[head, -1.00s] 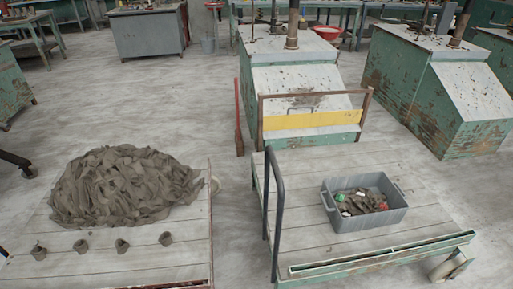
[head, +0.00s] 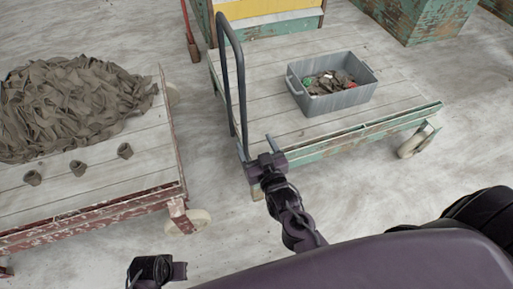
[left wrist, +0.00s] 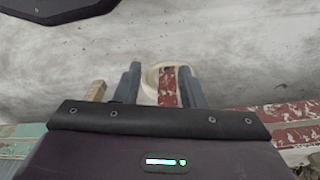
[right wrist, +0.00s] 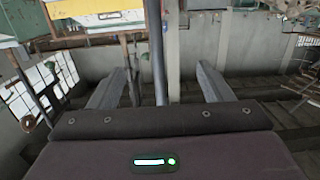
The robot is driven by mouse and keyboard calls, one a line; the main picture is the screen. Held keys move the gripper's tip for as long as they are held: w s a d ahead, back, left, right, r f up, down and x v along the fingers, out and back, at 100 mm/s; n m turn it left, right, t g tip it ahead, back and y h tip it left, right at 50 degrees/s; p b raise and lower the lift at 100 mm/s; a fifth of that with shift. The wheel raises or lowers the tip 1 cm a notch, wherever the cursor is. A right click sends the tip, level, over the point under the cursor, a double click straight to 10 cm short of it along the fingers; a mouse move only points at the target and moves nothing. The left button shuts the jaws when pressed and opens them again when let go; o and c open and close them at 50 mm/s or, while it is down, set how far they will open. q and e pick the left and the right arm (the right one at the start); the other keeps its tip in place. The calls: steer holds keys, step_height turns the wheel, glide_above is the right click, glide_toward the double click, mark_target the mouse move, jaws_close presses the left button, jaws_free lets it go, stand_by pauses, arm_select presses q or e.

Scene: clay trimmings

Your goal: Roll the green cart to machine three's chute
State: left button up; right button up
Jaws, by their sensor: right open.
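The green cart (head: 340,140) has a plank deck with a chipped green edge and stands right of centre in the head view. Its dark tubular handle (head: 241,75) rises at its left end. My right gripper (head: 259,156) is open at the foot of the handle's near post. In the right wrist view the post (right wrist: 158,40) shows between the spread fingers; I cannot tell whether they touch it. My left gripper (left wrist: 160,85) is open and empty, low at the bottom in the head view. A yellow-fronted machine part (head: 270,9) stands behind the cart; no machine number is readable.
A grey bin (head: 345,97) of scraps sits on the green cart. A red-edged cart (head: 100,190) carrying a grey clay heap (head: 75,100) and several small lumps stands to the left, with a floor gap between. Another green machine (head: 425,15) is at top right.

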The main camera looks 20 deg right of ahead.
mark_target(244, 110)
steer(key=shift+t, duration=0.5)
steer(key=w+r+b, duration=0.1)
steer(key=w, duration=0.2)
steer(key=w+r+b, duration=0.1)
steer(key=w+b, duration=0.1)
steer(key=w, duration=0.2)
steer(key=w+r+b, duration=0.1)
steer(key=w+b, duration=0.1)
steer(key=w, duration=0.1)
steer(key=shift+w+d, duration=0.15)
steer(key=shift+w, duration=0.25)
arm_select(q)
steer(key=w+d+r+m+t+h, duration=0.1)
steer(key=d+r, duration=0.2)
steer(key=r, duration=0.5)
steer(key=shift+d+t, duration=0.4)
arm_select(e)
steer(key=shift+w+r, duration=0.1)
steer(key=shift+w, duration=0.7)
steer(key=shift+c, duration=0.4)
jaws_close()
